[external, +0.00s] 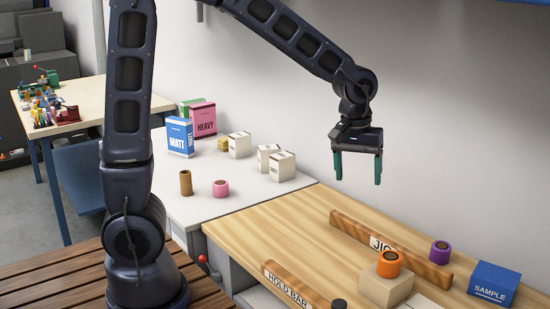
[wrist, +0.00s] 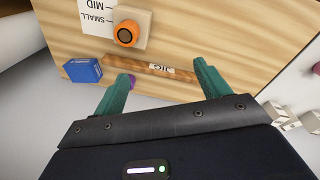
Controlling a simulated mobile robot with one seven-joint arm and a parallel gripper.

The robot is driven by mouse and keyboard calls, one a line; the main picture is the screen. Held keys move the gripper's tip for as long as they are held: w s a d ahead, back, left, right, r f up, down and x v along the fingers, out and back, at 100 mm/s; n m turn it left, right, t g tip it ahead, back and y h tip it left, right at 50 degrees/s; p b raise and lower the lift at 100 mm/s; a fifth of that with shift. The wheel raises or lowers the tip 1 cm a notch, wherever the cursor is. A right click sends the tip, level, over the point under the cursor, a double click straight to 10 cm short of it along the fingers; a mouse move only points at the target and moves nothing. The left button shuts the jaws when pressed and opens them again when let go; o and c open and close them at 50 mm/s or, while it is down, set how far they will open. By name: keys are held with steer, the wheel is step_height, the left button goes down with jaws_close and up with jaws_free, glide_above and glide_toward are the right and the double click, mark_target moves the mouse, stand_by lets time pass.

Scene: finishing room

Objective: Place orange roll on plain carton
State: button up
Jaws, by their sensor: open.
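The orange roll (external: 388,264) sits upright on top of a plain beige carton (external: 385,288) on the wooden bench. Both also show in the wrist view, the orange roll (wrist: 127,33) on the plain carton (wrist: 145,17) near the top. My gripper (external: 358,180) is open and empty, its green fingers pointing down, well above the bench and apart from the roll. In the wrist view the fingers of my gripper (wrist: 165,75) are spread, with the wooden jig bar (wrist: 136,68) seen beyond them.
A purple roll (external: 440,252) stands by the jig bar, with a blue SAMPLE box (external: 494,284) at right. A hold bar (external: 283,284) lies at the front. The white table (external: 235,196) carries pink and brown rolls, labelled cartons and boxes. The bench's left back area is clear.

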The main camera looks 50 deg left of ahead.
steer(key=s+a+r+m+t, duration=0.2)
steer(key=s+a+r, duration=0.6)
steer(key=s+a, duration=0.3)
steer(key=s+a+r+m+t, duration=0.1)
steer(key=s+a+r+m, duration=0.1)
steer(key=s+a, duration=0.6)
steer(key=s+m, duration=0.1)
steer(key=s, duration=0.3)
steer(key=shift+s+a+t+y, duration=0.15)
steer(key=shift+t+y, duration=0.15)
